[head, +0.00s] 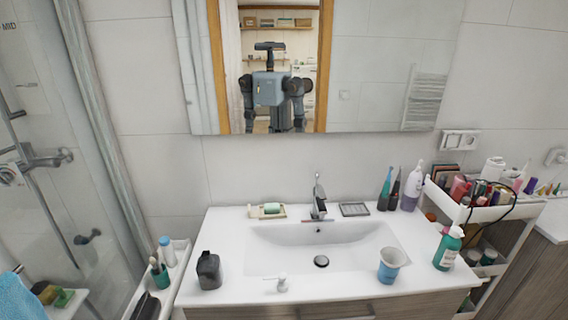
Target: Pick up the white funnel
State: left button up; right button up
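A small white object (282,284), apparently the white funnel, sits on the front rim of the white washbasin counter (225,240), left of centre. It has a narrow upper part and a wider part below, with a short piece sticking out to the left. It is small and pale against the white counter, so its exact shape is hard to tell. Neither of my grippers shows directly in the head view. The mirror shows my own body, but no grippers can be made out there.
A dark bottle (208,271) stands left of the white object. The basin's faucet (318,203) rises behind. A crowded white cart (490,212) is at right.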

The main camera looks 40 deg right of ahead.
aim_at(393, 257)
jog(key=z, duration=2)
